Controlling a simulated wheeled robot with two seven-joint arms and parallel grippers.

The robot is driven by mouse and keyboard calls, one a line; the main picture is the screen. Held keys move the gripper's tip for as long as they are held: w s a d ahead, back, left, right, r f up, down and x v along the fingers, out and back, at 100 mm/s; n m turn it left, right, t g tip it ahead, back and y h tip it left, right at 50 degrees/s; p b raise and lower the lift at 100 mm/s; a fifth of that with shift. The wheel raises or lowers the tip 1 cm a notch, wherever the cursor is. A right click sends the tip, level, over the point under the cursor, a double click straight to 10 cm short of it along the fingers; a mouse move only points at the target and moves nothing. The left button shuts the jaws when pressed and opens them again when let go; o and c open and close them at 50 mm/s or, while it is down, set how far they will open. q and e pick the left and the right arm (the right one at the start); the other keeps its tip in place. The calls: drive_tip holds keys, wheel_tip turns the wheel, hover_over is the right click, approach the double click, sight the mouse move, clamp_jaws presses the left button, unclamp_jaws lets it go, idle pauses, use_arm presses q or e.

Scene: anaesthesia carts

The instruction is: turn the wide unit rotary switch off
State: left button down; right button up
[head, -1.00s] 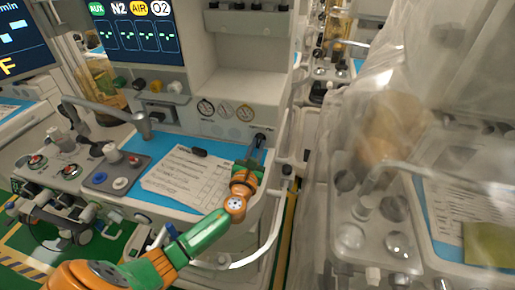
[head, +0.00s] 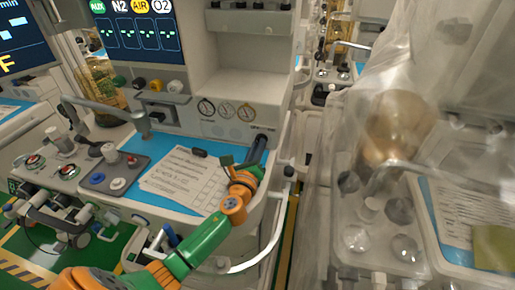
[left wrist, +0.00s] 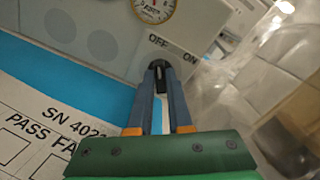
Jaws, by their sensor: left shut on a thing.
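The wide unit (head: 225,85) stands ahead, with its blue worktop and gauges. Its dark rotary switch (left wrist: 160,74) is on the front panel, beneath the printed words OFF and ON in the left wrist view. My left gripper (left wrist: 160,77) is shut on the switch, one finger on each side of the knob. In the head view the same gripper (head: 262,138) reaches the panel's right end and hides the switch. The knob is mostly covered by the fingers, so I cannot tell which word it points to. My right gripper is not in view.
A printed checklist (head: 183,178) lies on the blue worktop, left of my gripper. A curved white rail (head: 262,258) runs along the worktop's front right. A cart under clear plastic (head: 400,150) stands close on the right.

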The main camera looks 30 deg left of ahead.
use_arm(q)
drive_tip(key=shift+n, duration=0.3)
drive_tip(key=c, duration=0.8)
unclamp_jaws()
drive_tip(key=shift+c, duration=0.2)
drive_tip(key=v, duration=0.7)
drive_tip(key=shift+s, duration=0.1)
